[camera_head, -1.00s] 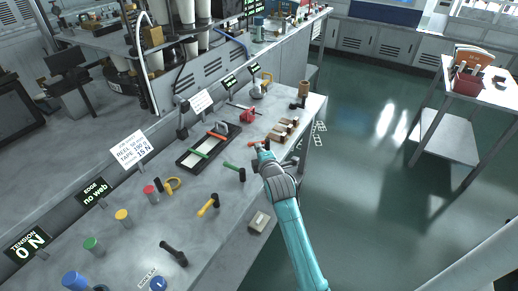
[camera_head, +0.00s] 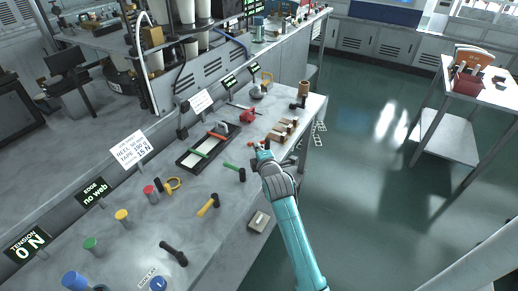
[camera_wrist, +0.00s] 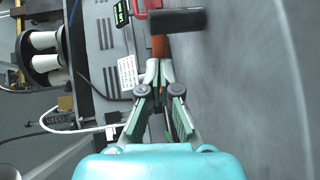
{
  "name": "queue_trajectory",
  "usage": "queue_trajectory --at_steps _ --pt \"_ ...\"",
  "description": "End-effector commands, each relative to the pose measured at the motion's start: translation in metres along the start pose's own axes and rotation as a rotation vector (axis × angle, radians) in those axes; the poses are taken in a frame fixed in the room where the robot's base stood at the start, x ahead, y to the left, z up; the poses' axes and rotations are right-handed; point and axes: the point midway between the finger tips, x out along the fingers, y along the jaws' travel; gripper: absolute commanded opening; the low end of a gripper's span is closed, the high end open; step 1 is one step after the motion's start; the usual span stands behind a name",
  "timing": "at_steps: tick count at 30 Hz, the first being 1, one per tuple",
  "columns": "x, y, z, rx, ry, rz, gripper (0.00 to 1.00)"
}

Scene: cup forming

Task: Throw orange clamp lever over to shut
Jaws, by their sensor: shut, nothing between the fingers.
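A small orange lever (camera_head: 217,135) lies across the far end of a black tray (camera_head: 181,162) with white strips, in the head view. A green lever (camera_head: 195,153) lies across the nearer part. My gripper (camera_head: 259,151) is over the bench's right side, to the right of the tray and apart from the orange lever. In the wrist view my gripper (camera_wrist: 155,68) is shut and empty. Its tips are close to the orange handle (camera_wrist: 158,48) of a black-headed tool (camera_wrist: 178,20); I cannot tell whether they touch.
A green-handled hammer (camera_head: 236,171) and a yellow-handled hammer (camera_head: 208,205) lie left of my arm. Brown blocks (camera_head: 283,129) stand beyond my gripper. A red item (camera_head: 247,116) sits past the tray. Open floor (camera_head: 365,190) is at the right.

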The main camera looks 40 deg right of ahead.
Motion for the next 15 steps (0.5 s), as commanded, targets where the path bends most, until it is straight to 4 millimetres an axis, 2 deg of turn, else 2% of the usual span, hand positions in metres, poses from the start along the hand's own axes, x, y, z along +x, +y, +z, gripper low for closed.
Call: queue_trajectory --at_steps 15 --pt "0.014 0.003 -0.007 -0.002 0.000 0.001 0.00"
